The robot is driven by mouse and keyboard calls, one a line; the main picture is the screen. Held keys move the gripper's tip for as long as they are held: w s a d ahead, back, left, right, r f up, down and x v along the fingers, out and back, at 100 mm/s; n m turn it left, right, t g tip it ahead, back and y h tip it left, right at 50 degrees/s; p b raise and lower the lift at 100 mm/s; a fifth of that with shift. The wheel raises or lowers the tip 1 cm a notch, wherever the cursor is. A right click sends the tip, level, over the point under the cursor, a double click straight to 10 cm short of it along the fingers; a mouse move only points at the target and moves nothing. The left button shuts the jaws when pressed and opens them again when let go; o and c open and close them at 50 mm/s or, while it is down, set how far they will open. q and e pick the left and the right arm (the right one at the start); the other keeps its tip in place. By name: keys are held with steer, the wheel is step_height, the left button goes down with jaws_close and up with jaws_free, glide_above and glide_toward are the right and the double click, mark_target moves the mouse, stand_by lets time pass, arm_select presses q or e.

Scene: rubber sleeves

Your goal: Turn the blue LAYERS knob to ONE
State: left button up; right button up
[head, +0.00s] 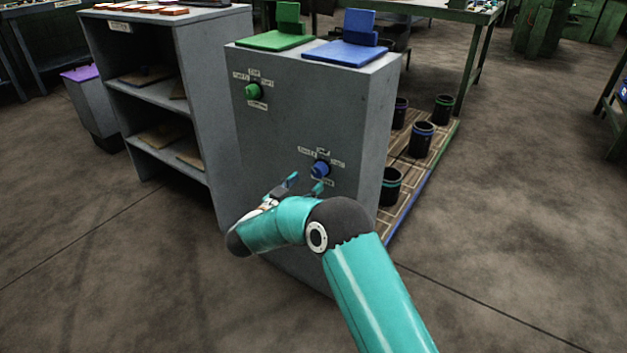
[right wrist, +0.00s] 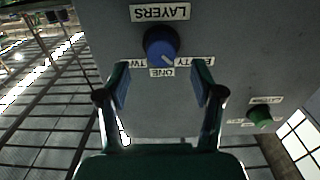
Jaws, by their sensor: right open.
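The blue LAYERS knob (head: 320,170) is low on the front of a grey cabinet (head: 290,125), with small labels around it. In the right wrist view the knob (right wrist: 160,43) shows upside down, with LAYERS (right wrist: 160,13) above it, ONE (right wrist: 162,73) below, TWO at left and EMPTY, partly covered, at right. A pale mark on the knob points lower right there, between ONE and EMPTY. My right gripper (head: 305,184) is open and empty in front of the knob. Its fingertips (right wrist: 160,77) are spread wider than the knob and do not appear to touch it. My left gripper is out of view.
A green knob (head: 253,91) sits higher on the same panel. Green (head: 275,40) and blue (head: 340,52) stands are on the cabinet's top. A grey shelf (head: 165,100) stands at left. Black cups (head: 421,139) stand on a wooden pallet (head: 408,160) at right.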

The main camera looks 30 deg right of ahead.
mark_target(317, 173)
steer(key=shift+b+x, duration=0.5)
steer(key=shift+x, duration=2.05)
